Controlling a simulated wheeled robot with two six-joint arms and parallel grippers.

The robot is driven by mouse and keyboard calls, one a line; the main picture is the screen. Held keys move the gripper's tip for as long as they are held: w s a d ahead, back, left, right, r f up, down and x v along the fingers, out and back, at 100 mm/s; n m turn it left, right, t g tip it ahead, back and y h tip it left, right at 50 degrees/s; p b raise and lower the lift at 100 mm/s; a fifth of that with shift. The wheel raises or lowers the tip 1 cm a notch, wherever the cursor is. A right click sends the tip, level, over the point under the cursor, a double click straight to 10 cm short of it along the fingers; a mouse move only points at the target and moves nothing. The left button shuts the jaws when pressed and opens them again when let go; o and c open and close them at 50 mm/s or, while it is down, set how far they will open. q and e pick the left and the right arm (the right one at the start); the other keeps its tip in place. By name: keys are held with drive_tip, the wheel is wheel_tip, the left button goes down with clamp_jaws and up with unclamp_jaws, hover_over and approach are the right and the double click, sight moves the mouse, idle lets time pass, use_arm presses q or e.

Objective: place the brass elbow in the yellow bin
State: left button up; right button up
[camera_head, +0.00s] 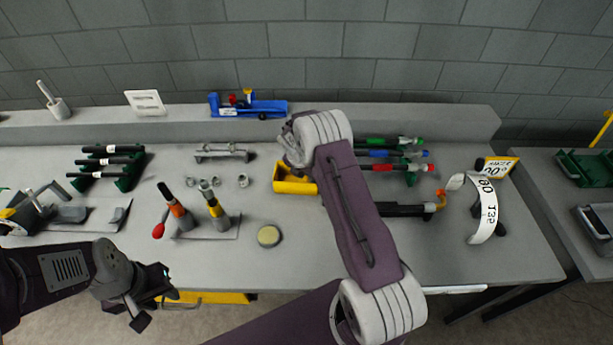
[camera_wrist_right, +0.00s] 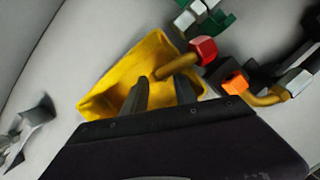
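The yellow bin (camera_head: 297,186) stands near the middle of the bench, and it fills the centre of the right wrist view (camera_wrist_right: 110,90). A brass elbow (camera_wrist_right: 171,68) with a red end (camera_wrist_right: 203,50) shows over the bin's opening, its red end at the rim. Whether it touches the bin is unclear. My right gripper (camera_wrist_right: 162,78) is over the bin, its two fingers apart, with the elbow just beyond their tips. In the head view my right wrist hides its fingers. My left gripper (camera_head: 153,300) is low at the bench's front edge, apparently open and empty.
Another brass piece with an orange collar (camera_wrist_right: 236,84) lies right of the bin. A blue tool (camera_head: 250,107) is on the back ledge. Upright tools (camera_head: 180,215) and a round disc (camera_head: 268,236) stand left. The front centre is clear.

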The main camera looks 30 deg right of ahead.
drive_tip(key=v, duration=1.2)
drive_tip(key=s+a+r+m+y, duration=0.1)
drive_tip(key=s+a+m, duration=0.3)
drive_tip(key=s+m, duration=0.8)
drive_tip(key=s+a+m+y, duration=0.2)
drive_tip(key=s+a+m, duration=0.3)
drive_tip(key=s+m, duration=0.7)
drive_tip(key=shift+s+r+m+g, duration=0.3)
drive_tip(key=shift+r+m+g, duration=0.1)
